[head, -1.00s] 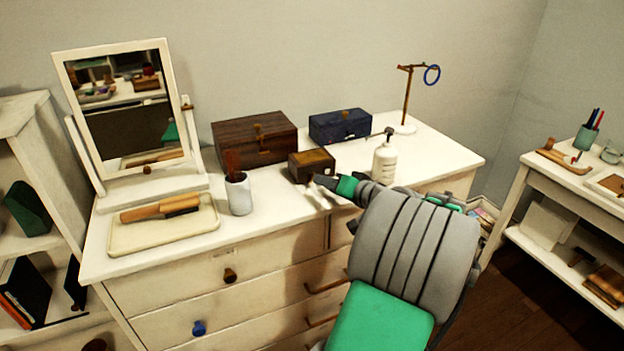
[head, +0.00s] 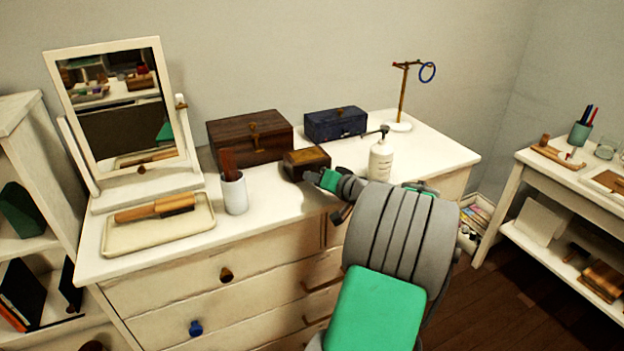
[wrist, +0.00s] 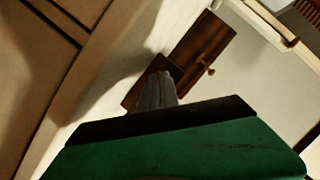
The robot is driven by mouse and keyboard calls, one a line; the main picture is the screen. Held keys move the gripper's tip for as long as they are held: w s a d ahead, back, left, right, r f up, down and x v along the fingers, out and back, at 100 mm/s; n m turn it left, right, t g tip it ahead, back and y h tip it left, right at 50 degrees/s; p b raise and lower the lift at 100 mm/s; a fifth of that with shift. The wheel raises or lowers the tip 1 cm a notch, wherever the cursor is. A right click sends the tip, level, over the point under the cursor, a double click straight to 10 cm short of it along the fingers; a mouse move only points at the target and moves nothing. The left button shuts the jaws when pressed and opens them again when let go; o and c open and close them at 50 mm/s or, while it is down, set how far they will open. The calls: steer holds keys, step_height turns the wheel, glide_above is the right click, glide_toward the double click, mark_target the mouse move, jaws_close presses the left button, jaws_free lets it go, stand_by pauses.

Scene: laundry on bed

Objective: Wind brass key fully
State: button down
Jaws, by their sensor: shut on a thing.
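A small wooden box (head: 306,159) with a lighter brown top stands near the front of the white dresser top. My gripper (head: 311,178) is at the front right of this box, low against it. In the wrist view my gripper's grey fingers (wrist: 160,80) are close together and end at the dark side of the small box (wrist: 134,97). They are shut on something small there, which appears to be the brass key. The key itself is hidden by the fingers, so its angle cannot be told.
A cup with a brush (head: 235,193) is left of the small box. Behind are a large wooden box (head: 249,138) and a dark blue box (head: 336,124). A mirror (head: 118,110) stands at left.

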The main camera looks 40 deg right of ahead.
stand_by(0.4)
steer(key=shift+d+m+y+p, duration=0.1)
steer(key=shift+m+y+p, duration=0.3)
steer(key=shift+m, duration=0.2)
steer(key=c, duration=1.6)
jaws_free()
steer(key=v, duration=0.7)
steer(key=shift+s, duration=0.45)
